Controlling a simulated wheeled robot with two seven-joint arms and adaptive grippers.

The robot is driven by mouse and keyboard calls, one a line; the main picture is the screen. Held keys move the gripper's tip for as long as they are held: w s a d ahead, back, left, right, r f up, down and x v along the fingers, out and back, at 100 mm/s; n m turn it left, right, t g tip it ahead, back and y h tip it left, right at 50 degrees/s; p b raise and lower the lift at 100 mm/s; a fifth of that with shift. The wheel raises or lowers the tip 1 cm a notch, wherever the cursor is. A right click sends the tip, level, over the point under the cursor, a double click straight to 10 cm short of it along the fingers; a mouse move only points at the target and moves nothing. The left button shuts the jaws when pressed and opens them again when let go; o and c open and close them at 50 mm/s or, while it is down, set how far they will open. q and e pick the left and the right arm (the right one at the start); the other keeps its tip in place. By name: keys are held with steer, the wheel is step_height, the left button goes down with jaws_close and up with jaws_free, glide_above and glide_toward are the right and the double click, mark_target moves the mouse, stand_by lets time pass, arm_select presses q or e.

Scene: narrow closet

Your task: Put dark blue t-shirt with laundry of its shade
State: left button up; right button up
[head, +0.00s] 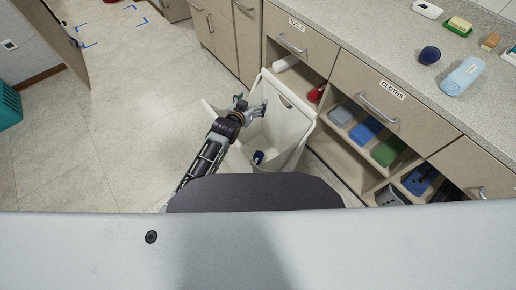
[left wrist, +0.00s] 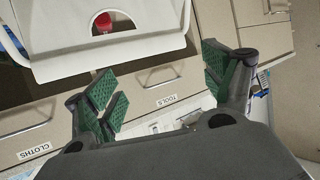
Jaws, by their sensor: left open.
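A small dark blue bundle (head: 258,157), which may be the t-shirt, lies low inside a white open-topped bin (head: 295,132). It is too small to tell its folds. Another dark blue rounded item (head: 429,55) rests on the counter. My left gripper (head: 256,106) is over the bin's opening, above and apart from the bundle. In the left wrist view its green-padded fingers (left wrist: 165,95) are spread with nothing between them. The bin's rim and handle slot (left wrist: 110,42) show at the top there. My right gripper is not in view.
Drawers labelled TOOLS (head: 298,42) and CLOTHS (head: 380,95) stand right of the bin, with open shelves of folded cloths (head: 365,130) below. The counter (head: 370,22) holds a light blue roll (head: 463,77) and several small items.

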arm_select(q)
steer(key=v, duration=1.2)
stand_by(0.5)
stand_by(0.8)
